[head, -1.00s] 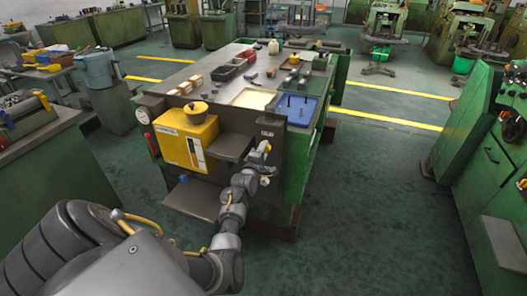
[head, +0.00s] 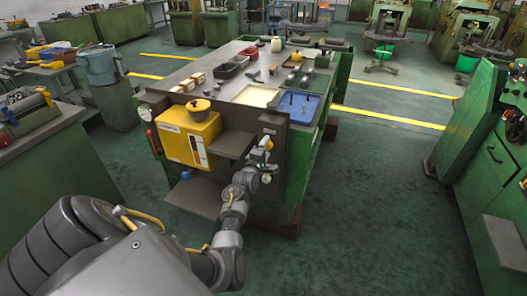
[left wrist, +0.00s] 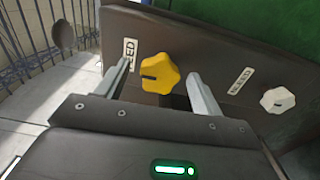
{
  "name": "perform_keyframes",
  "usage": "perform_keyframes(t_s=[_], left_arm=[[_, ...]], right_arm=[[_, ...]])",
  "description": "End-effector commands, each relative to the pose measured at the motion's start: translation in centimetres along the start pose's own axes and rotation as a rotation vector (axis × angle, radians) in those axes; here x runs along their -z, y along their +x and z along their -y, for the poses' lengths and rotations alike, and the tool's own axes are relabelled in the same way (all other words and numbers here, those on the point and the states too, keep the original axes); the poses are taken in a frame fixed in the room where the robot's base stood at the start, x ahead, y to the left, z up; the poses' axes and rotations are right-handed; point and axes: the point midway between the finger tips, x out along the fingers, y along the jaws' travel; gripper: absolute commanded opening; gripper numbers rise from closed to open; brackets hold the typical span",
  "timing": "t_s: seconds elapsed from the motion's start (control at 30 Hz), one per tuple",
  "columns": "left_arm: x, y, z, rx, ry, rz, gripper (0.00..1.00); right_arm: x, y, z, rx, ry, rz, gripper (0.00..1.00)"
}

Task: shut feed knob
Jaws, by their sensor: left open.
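The feed knob (left wrist: 160,73), yellow and lobed with a dark slot, sits on a dark panel (left wrist: 215,55) in the left wrist view. A small white label (left wrist: 130,53) beside it appears to read FEED. My left gripper (left wrist: 160,71) is open, one finger on each side of the yellow knob. I cannot tell whether either finger touches it. In the head view my left gripper (head: 259,154) is at the dark panel (head: 271,128) at the bench end and hides most of the knob. My right gripper is not in view.
A white knob (left wrist: 277,99) with its own label sits on the panel to the right. In the head view a yellow box (head: 187,139) with a funnel is left of my gripper, with a dark shelf (head: 231,144) between.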

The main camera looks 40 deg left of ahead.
Motion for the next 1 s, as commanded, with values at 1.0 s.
perform_keyframes(t_s=[1.0], left_arm=[[0.0,-10.7,0.0,0.001,-0.001,0.0,0.67]], right_arm=[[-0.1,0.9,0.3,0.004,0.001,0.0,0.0]])
